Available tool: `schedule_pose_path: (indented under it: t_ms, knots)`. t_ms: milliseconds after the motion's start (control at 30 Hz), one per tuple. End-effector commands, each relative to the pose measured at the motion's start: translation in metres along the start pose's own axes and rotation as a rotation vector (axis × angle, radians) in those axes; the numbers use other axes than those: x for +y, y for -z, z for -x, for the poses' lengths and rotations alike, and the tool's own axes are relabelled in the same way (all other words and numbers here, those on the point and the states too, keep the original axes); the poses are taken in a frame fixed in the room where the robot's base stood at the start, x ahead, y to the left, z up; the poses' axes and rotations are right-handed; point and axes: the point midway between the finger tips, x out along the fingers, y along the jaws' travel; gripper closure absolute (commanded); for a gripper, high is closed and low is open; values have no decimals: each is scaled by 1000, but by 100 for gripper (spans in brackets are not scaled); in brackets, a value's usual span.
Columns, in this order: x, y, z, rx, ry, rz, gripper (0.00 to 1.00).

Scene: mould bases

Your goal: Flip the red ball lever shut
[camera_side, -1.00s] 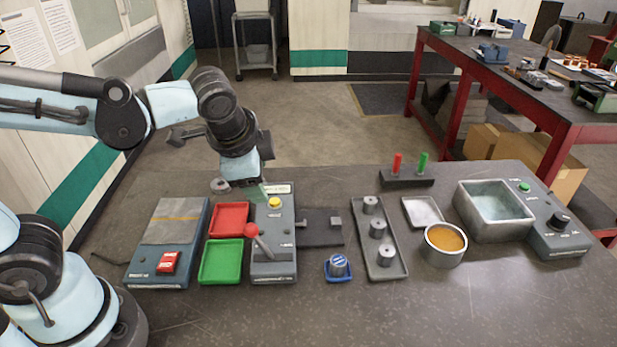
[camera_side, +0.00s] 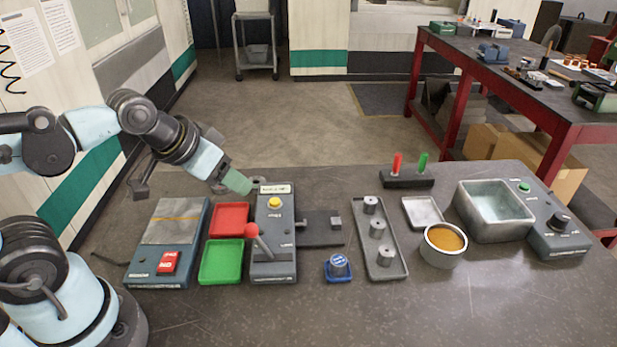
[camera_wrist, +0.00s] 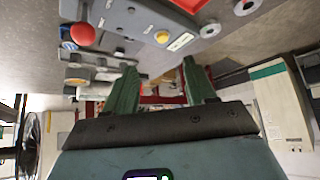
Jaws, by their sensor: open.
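The red ball lever (camera_side: 252,231) stands on the front part of a grey control box (camera_side: 272,268). Its red ball leans to the left over the box's edge, on a metal stem. The red ball (camera_wrist: 83,34) also shows at the upper left in the wrist view. My gripper (camera_side: 246,186) is behind the box, above and to the left of its yellow button (camera_side: 274,203), well apart from the lever. In the wrist view its two green fingers (camera_wrist: 158,85) are spread with nothing between them.
A red tray (camera_side: 229,219) and a green tray (camera_side: 221,262) lie left of the control box. A box with a red switch (camera_side: 168,262) is farther left. A blue-based knob (camera_side: 338,268) and a tray of metal cylinders (camera_side: 384,262) stand to the right. The table front is clear.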

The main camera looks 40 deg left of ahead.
Motion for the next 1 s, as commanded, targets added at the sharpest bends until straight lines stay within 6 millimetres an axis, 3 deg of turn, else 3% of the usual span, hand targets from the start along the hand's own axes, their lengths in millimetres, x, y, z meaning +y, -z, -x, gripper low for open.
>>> schedule_pose_path:
  t_ms: [33,333,700,1000]
  knots:
    - [-1,0,0,-4,0,4,53]
    - [-24,-25,20,-177,-31,236,99]
    - [-26,-51,73,-401,-198,589,100]
    - [-22,-52,85,-433,-246,647,100]
